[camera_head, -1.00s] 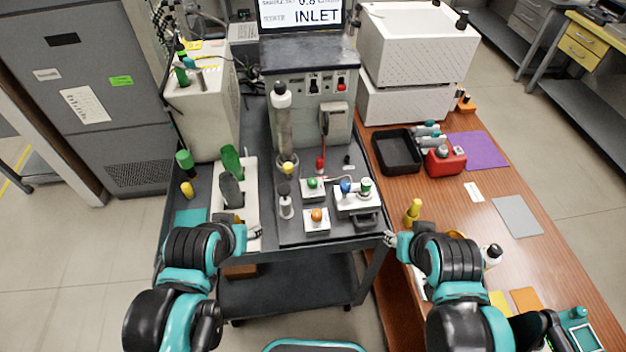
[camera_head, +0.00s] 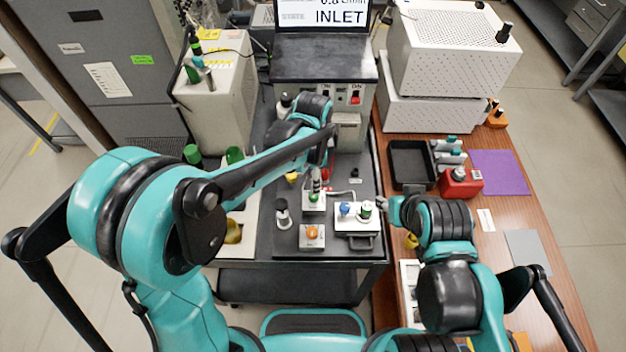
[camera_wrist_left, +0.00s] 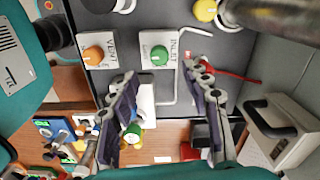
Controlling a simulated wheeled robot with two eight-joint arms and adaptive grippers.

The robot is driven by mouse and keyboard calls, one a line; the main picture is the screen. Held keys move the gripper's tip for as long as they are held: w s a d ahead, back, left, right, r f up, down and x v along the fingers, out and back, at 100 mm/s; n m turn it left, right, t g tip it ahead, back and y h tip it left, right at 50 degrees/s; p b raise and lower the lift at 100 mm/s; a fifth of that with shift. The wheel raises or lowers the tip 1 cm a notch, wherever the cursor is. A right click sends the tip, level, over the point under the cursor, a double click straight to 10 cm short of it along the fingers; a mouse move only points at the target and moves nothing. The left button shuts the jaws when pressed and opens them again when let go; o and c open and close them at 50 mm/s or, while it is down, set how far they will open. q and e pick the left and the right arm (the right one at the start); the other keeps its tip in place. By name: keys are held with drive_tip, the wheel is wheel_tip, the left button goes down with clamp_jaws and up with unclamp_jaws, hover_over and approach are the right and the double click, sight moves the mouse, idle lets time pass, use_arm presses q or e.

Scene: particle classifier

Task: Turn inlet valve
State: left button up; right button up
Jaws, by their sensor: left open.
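The inlet valve is a green knob (camera_head: 314,198) on a small white plate on the dark cart top. In the left wrist view the green knob (camera_wrist_left: 160,55) sits on a plate lettered INLET. My left gripper (camera_head: 316,178) is over the knob, pointing down. In the wrist view its two fingers (camera_wrist_left: 160,73) are spread, with the knob in line with the gap between their tips. I see no contact with the knob. My right gripper (camera_head: 383,203) is by the cart's right edge, with its finger opening too small to judge.
An orange knob (camera_head: 312,233) on a plate lettered VENT stands in front of the inlet plate. A white device with blue and green tops (camera_head: 357,220) stands to the right. A red cable (camera_wrist_left: 232,72) runs near the inlet plate. A wooden table (camera_head: 455,215) lies right of the cart.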

sight(314, 197)
use_arm(q)
drive_tip(key=shift+d+f, duration=0.15)
drive_tip(key=shift+f, duration=0.2)
wheel_tip(314, 197, down, 7)
drive_tip(key=shift+f+b, duration=0.2)
drive_tip(key=shift+b, duration=0.9)
clamp_jaws()
